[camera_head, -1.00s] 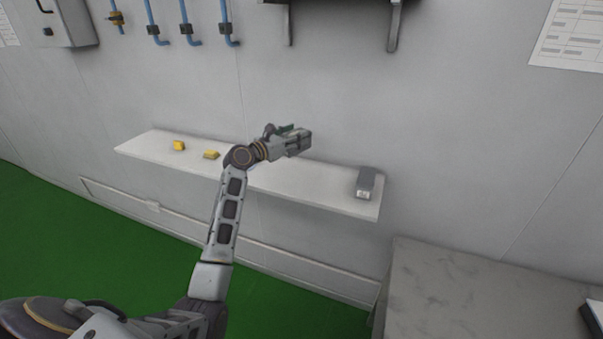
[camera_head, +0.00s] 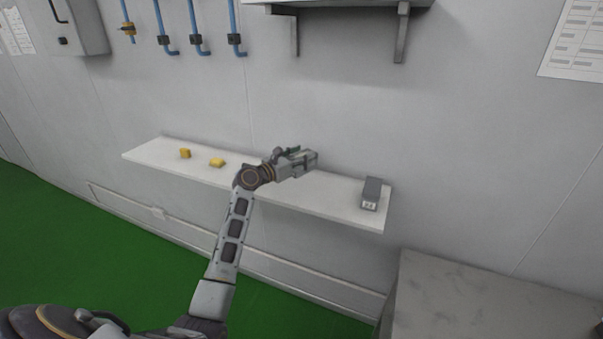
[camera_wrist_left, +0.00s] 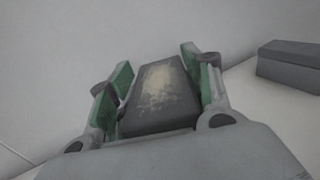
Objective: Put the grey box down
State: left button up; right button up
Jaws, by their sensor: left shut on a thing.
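My left gripper (camera_head: 305,160) is over the white wall shelf (camera_head: 325,202), near its middle. In the left wrist view my left gripper (camera_wrist_left: 158,90) is shut on a grey box (camera_wrist_left: 160,95) with a pale worn patch on its face, held between green finger pads. In the head view the held box is hard to tell apart from the fingers, and so is any gap to the shelf. A second grey box (camera_head: 371,192) with a white label stands at the shelf's right end; it also shows at the right of the wrist view (camera_wrist_left: 290,65). My right gripper is not in view.
Two yellow blocks (camera_head: 185,153) (camera_head: 217,162) are on the left part of the shelf. Bare shelf lies between my gripper and the second box. A bracketed upper shelf (camera_head: 350,8) is above, and a grey worktop (camera_head: 480,300) is at lower right.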

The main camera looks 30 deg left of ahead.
pick_arm(q)
jog(key=shift+f, duration=0.75)
notch_tip(320, 180, down, 3)
jog(key=shift+b, duration=0.35)
jog(key=shift+f, duration=0.5)
jog(key=o, duration=1.1)
jog(key=shift+o, duration=1.4)
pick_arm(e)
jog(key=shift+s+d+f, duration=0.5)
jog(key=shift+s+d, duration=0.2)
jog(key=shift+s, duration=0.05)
